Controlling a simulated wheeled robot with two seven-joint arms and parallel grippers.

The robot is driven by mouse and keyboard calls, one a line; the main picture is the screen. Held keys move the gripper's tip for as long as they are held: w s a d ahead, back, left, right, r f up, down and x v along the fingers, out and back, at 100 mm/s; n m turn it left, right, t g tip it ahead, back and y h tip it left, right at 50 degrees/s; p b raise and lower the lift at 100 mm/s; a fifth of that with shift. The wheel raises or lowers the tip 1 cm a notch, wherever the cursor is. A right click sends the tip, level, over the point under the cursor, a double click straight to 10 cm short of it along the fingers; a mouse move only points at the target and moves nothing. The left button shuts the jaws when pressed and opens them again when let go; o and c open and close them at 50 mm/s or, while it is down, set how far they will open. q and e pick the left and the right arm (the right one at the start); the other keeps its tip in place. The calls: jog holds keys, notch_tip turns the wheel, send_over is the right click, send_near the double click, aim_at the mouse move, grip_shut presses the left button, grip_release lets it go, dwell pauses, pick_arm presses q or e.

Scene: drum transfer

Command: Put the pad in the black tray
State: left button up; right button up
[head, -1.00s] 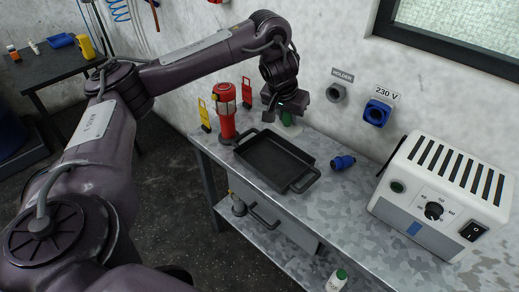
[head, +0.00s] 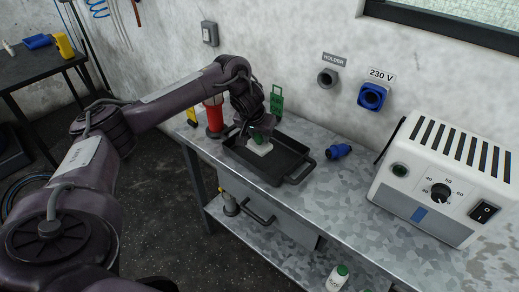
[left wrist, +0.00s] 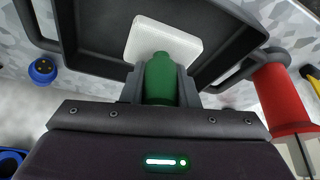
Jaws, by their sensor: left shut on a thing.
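The pad is a white square block (head: 259,149) with a green grip (left wrist: 161,79). The black tray (head: 272,176) is on the metal bench, with a raised rim and a handle at each end. My left gripper (head: 256,136) is shut on the green grip, with the white block on the far side of the fingers in the left wrist view (left wrist: 163,38). The pad is within the tray's outline, toward its back left. I cannot tell whether it touches the tray floor. My right gripper is not in view.
A red lamp-like cylinder (head: 214,116) stands left of the tray. A green holder (head: 276,103) is behind it. A blue plug (head: 338,151) lies right of the tray. A white power unit (head: 446,180) fills the bench's right side.

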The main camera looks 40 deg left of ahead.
aim_at(260, 147)
pick_arm(q)
jog(key=shift+f, duration=2.4)
jog(key=shift+f, duration=0.1)
jog(key=o, duration=1.1)
jog(key=shift+f, duration=0.1)
jog(key=shift+c, duration=0.2)
jog(key=v, duration=0.5)
jog(key=p+v, duration=0.1)
jog(key=v, duration=0.5)
jog(key=shift+w+d+r, duration=0.1)
jog(key=shift+r, duration=0.3)
jog(key=shift+s+r, duration=0.25)
jog(key=shift+r, duration=0.05)
